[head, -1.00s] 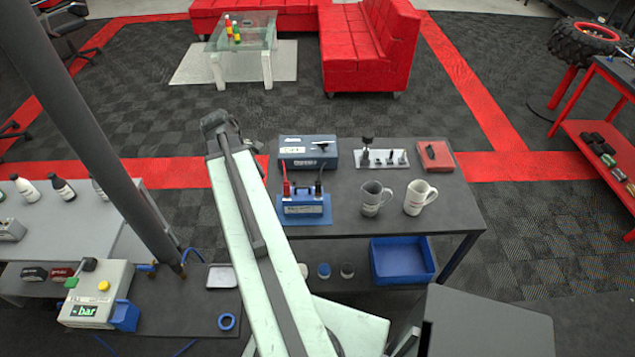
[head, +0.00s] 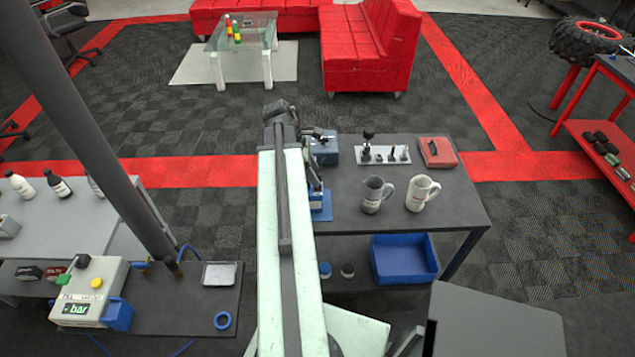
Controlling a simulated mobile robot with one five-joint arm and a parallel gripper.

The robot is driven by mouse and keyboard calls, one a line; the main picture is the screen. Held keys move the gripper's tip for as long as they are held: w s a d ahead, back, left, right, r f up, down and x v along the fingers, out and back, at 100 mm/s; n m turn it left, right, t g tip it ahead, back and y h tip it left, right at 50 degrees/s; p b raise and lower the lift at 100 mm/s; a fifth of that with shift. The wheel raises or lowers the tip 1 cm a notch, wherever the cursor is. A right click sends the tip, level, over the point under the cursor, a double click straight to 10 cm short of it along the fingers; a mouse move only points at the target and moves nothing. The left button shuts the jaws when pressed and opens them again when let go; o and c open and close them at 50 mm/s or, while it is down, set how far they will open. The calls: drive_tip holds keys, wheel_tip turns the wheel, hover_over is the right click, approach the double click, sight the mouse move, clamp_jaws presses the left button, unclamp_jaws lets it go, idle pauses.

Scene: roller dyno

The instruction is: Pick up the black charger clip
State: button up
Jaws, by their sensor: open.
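The black charger clip (head: 319,187) stands on the blue battery unit at the left end of the dark table, and only a small part of it shows. The battery unit (head: 321,206) is mostly hidden behind my pale arm; the red clip is hidden. My gripper (head: 314,176) shows in part just right of the arm, close to the black clip in the picture. It is open. Its fingertips are small and dark, and I cannot tell whether they touch the clip or stand around it.
A blue-grey box with a black handle (head: 325,150) is partly hidden behind the arm. A metal plate with black parts (head: 384,156), a red case (head: 437,152), a grey mug (head: 372,194) and a white mug (head: 418,193) stand to the right. A blue bin (head: 404,258) sits on the lower shelf.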

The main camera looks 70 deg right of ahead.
drive_tip(key=b+x, duration=0.2)
drive_tip(key=x, duration=0.1)
drive_tip(key=shift+w+f, duration=0.1)
drive_tip(key=shift+f, duration=0.25)
drive_tip(key=shift+r, duration=0.15)
drive_tip(key=shift+c, duration=0.3)
clamp_jaws()
drive_tip(key=shift+r, duration=0.1)
